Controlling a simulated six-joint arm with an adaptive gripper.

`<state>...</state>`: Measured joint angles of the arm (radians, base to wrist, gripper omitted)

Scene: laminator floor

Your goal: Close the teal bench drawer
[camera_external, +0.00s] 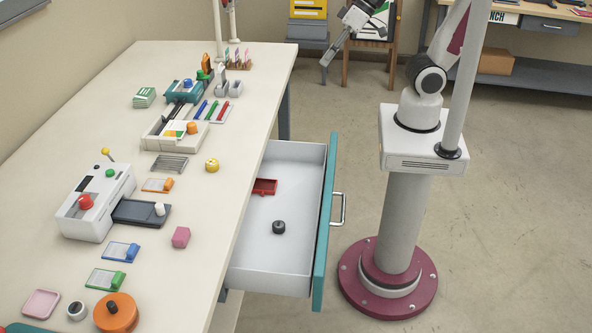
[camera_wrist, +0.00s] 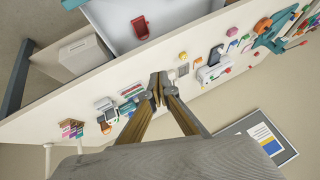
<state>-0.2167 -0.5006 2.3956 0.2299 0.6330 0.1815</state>
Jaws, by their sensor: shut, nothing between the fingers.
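The drawer with the teal front (camera_external: 326,225) is pulled out from the right side of the cream bench. Its bar handle (camera_external: 340,208) faces the robot column. Inside the drawer lie a red tray (camera_external: 264,187) and a black knob-like piece (camera_external: 279,227). In the wrist view, part of the white drawer interior (camera_wrist: 115,22) shows at the top, with the red tray (camera_wrist: 140,27) in it. My gripper (camera_external: 325,61) is high at the top of the external view, apart from the drawer and handle. In the wrist view its fingertips (camera_wrist: 158,88) are together and hold nothing.
The bench top (camera_external: 215,200) carries many small items, including a white machine (camera_external: 93,203) and an orange round piece (camera_external: 115,312). Open floor (camera_external: 500,180) lies right of my column.

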